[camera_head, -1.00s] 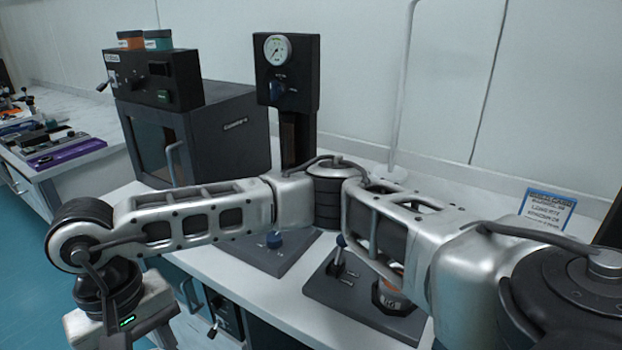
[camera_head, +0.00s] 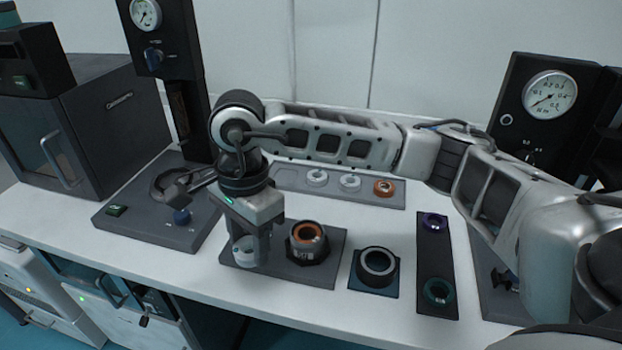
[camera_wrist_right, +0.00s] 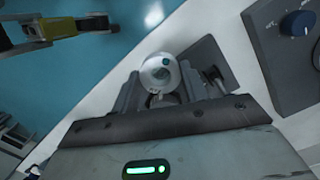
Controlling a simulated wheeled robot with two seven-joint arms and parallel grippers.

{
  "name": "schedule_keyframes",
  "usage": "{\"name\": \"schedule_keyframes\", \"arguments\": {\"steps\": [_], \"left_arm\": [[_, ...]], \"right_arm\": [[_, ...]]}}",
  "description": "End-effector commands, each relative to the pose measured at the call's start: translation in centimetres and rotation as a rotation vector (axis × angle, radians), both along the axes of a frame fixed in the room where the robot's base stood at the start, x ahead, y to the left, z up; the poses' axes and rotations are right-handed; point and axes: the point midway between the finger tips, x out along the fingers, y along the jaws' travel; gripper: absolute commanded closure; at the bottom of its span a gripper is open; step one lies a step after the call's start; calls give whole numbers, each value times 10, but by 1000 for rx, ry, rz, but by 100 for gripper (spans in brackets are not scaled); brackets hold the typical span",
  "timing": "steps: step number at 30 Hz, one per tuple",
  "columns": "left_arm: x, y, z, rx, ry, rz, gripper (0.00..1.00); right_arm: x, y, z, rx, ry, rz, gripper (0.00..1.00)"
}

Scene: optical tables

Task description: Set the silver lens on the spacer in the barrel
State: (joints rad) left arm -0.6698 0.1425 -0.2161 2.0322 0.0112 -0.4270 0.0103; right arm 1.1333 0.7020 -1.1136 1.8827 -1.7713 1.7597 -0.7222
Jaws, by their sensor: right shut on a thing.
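My right gripper (camera_head: 249,262) points down over the left part of a dark plate (camera_head: 285,284), shut on a silver, rounded piece (camera_head: 244,247) that looks like the silver lens. In the right wrist view the piece (camera_wrist_right: 160,71) sits between the fingers, pale, round, with a small dark spot. Just right of the gripper in the head view, a dark faceted holder (camera_head: 309,255) carries what looks like the barrel, with an orange ring (camera_head: 306,232), likely the spacer, at its top. The held piece is apart from it. My left gripper is not in view.
A tray (camera_head: 285,183) behind holds white rings and an orange one. To the right are a mat with a grey-rimmed ring (camera_head: 378,262) and a strip with a blue lens (camera_head: 434,221) and a green lens (camera_head: 437,291). A press base with a blue knob (camera_head: 181,216) stands left.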

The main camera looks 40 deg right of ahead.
Motion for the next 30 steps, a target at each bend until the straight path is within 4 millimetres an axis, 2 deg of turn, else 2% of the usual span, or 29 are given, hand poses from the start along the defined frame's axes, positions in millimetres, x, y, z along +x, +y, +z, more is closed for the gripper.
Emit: {"name": "schedule_keyframes", "arguments": {"steps": [1, 6, 9, 13, 19, 30], "left_arm": [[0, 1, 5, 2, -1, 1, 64], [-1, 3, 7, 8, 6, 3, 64], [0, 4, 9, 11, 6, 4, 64], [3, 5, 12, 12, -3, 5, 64], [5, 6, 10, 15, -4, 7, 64], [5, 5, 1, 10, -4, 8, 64]], "right_arm": [[1, -15, 6, -4, 1, -177, 79], [5, -58, 23, -6, -6, -786, 79], [6, -80, 31, -1, -13, -1086, 79], [6, -100, 39, 8, -24, -1368, 79], [5, -112, 43, 19, -31, -1553, 79], [5, -113, 21, 18, -30, -1562, 79]]}}
